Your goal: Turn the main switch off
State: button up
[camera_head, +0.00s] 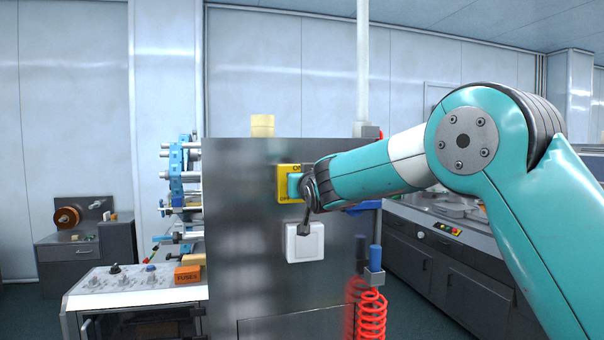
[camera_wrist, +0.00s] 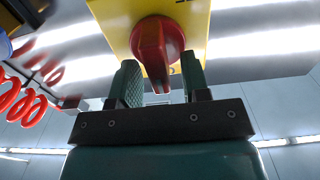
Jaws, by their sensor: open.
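The main switch has a red rotary handle (camera_wrist: 157,48) on a yellow plate (camera_wrist: 118,20), both close up in the wrist view. In the head view the yellow plate (camera_head: 285,190) sits on the dark metal cabinet, partly hidden by my arm, and the red handle cannot be seen there. My gripper (camera_wrist: 160,84) is open, with one finger on each side of the handle's lower end. I cannot tell whether either finger touches it. Part of the plate's lettering shows in the head view, but the handle's setting cannot be read.
A white square switch (camera_head: 304,242) is on the cabinet front (camera_head: 240,260) below the yellow plate. A red coiled hose (camera_head: 371,312) hangs at its right edge. An orange fuses box (camera_head: 187,274) sits on the bench at left. A dark-fronted counter (camera_head: 440,262) stands at right.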

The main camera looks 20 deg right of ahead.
jog(key=shift+w, duration=0.15)
grip_shut()
jog(key=shift+f+n+b, duration=0.15)
jog(key=shift+n+b, duration=0.15)
jog(key=shift+b, duration=0.15)
jog(key=n+b, duration=0.2)
jog(key=n, duration=0.1)
jog(key=shift+a+f, duration=0.1)
jog(key=shift+a, duration=0.1)
jog(key=shift+a+f+n+b, duration=0.15)
jog(key=shift+n+b, duration=0.75)
jog(key=shift+n, duration=1.5)
jog(key=shift+a+f+n+b, duration=0.15)
jog(key=shift+n+b, duration=0.8)
jog(key=shift+n, duration=1.45)
jog(key=shift+a+f+n+b, duration=0.15)
jog(key=shift+n+b, duration=0.75)
jog(key=shift+n, duration=1.5)
